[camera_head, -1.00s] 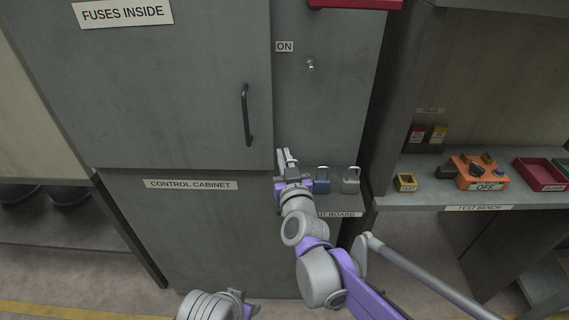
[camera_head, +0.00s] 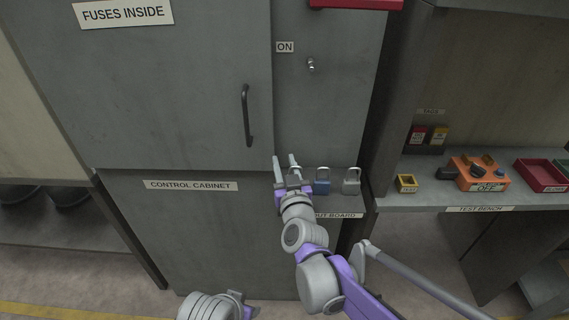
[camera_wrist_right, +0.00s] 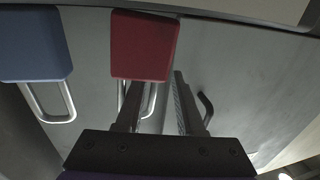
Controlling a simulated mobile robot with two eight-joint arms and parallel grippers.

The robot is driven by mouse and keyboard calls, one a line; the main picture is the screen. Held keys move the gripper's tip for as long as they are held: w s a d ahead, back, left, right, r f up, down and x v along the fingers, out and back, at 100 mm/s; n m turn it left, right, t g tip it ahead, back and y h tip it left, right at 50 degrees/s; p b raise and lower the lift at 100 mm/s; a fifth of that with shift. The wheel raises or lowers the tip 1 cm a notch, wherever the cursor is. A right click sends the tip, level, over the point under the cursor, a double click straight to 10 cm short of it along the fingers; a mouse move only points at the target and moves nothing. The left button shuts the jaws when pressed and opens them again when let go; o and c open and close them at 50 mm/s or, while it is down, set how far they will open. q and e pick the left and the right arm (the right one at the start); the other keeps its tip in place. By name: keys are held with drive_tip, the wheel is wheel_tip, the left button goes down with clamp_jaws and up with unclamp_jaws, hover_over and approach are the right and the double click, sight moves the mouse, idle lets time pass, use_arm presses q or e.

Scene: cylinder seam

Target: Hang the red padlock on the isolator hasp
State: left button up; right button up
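The red padlock (camera_wrist_right: 145,45) shows in the right wrist view, its shackle pointing down the picture, partly behind one finger of my right gripper (camera_wrist_right: 158,85). In the head view the gripper hides it. That gripper (camera_head: 286,160) is open, its two fingers apart, in front of the cabinet at the lockout board. Nothing is clearly held; I cannot tell whether a finger touches the shackle. A small metal fitting (camera_head: 311,65), possibly the isolator hasp, sits on the panel below the ON label.
A blue padlock (camera_head: 322,184) and a grey padlock (camera_head: 351,184) stand just right of the gripper. A black door handle (camera_head: 247,115) sticks out above left. A red part (camera_head: 355,4) crosses the top. The test bench (camera_head: 450,200) at right holds boxes and an orange unit.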

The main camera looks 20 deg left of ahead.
drive_tip(key=v, duration=1.1)
drive_tip(key=shift+w, duration=0.1)
